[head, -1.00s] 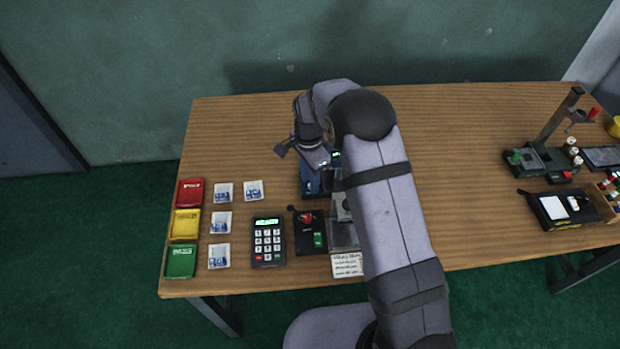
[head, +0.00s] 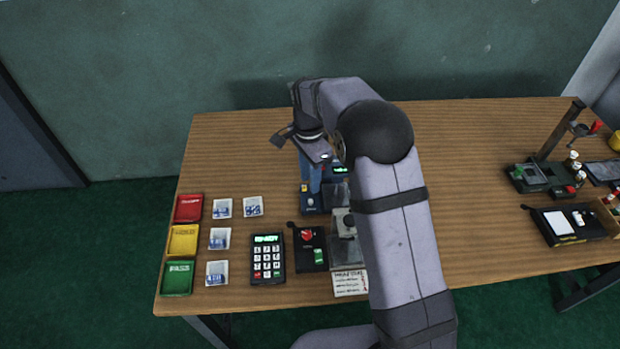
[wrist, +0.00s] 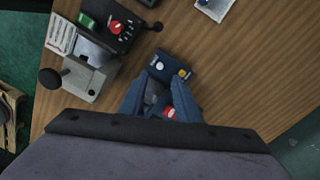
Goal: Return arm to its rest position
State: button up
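My arm reaches from the bottom of the head view over the table (head: 480,150) and bends at a dark elbow. My gripper (head: 311,186) points down at the table's middle left, above a small dark blue box (head: 311,206). In the wrist view its two blue fingers (wrist: 160,85) stand apart. Something grey and a red spot show between them, but I cannot tell what they belong to. The blue box (wrist: 176,66), with a white and a yellow spot, lies just beyond the fingertips. I see nothing clearly held.
Red (head: 188,208), yellow (head: 182,240) and green (head: 177,278) trays line the left edge beside several white-blue packets. A keypad (head: 267,258), a black switch box (head: 313,248) and a grey device (head: 345,249) stand nearby. A stand (head: 550,150) is at the right. The table's back middle is clear.

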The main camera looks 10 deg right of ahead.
jog(key=shift+r, duration=0.1)
jog(key=s+d+r+n+p, duration=0.4)
jog(key=s+r+n+p, duration=0.1)
jog(key=s+r+p, duration=0.4)
jog(key=s+d+r+n+p, duration=0.4)
jog(key=s+r+n+p, duration=0.15)
jog(key=s+r, duration=0.45)
jog(key=s+d+r+n+p, duration=0.1)
jog(key=s+n+p, duration=0.25)
jog(key=s, duration=0.45)
jog(key=shift+m, duration=0.5)
jog(key=f+b, duration=0.4)
jog(key=f, duration=0.1)
jog(key=shift+w+b, duration=0.25)
jog(key=shift+b, duration=0.05)
